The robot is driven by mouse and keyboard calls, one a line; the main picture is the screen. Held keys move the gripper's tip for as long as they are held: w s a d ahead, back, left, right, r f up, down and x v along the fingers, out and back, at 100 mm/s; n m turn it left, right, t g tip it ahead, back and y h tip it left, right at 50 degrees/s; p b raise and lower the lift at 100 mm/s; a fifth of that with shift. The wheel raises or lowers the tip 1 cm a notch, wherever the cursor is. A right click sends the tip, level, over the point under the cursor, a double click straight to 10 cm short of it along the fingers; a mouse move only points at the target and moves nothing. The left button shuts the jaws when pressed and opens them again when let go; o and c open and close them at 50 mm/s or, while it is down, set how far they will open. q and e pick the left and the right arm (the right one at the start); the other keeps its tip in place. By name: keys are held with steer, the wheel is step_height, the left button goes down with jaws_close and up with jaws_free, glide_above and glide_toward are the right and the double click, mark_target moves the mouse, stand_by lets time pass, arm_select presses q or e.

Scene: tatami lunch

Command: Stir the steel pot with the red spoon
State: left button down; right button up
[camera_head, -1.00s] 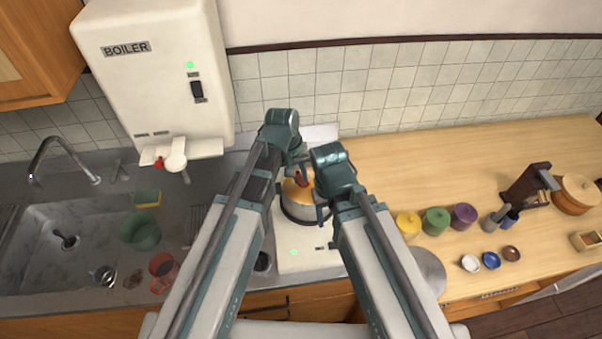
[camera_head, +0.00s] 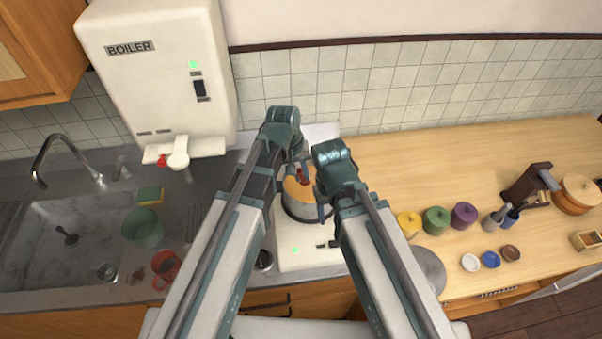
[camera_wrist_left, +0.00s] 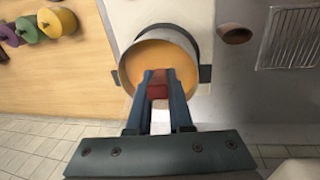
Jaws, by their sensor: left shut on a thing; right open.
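The steel pot (camera_head: 296,211) holds orange contents and stands on a white cooker (camera_head: 303,259) between my arms. It also shows in the left wrist view (camera_wrist_left: 203,60), straight beyond the fingers. My left gripper (camera_head: 301,172) is above the pot, shut on the red spoon (camera_wrist_left: 157,88). Only a red part of the spoon shows between the fingers; its lower end is hidden, so I cannot tell how deep it reaches. My right gripper (camera_head: 324,207) is open and empty at the pot's right side; its arm partly covers the pot.
Yellow, green and purple lidded jars (camera_head: 436,221) stand right of my right arm. A boiler (camera_head: 160,75) hangs at the back. The wooden counter's back is clear.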

arm_select(q)
step_height(320, 180, up, 5)
steer(key=p, duration=0.5)
steer(key=shift+r, duration=0.1)
stand_by(0.5)
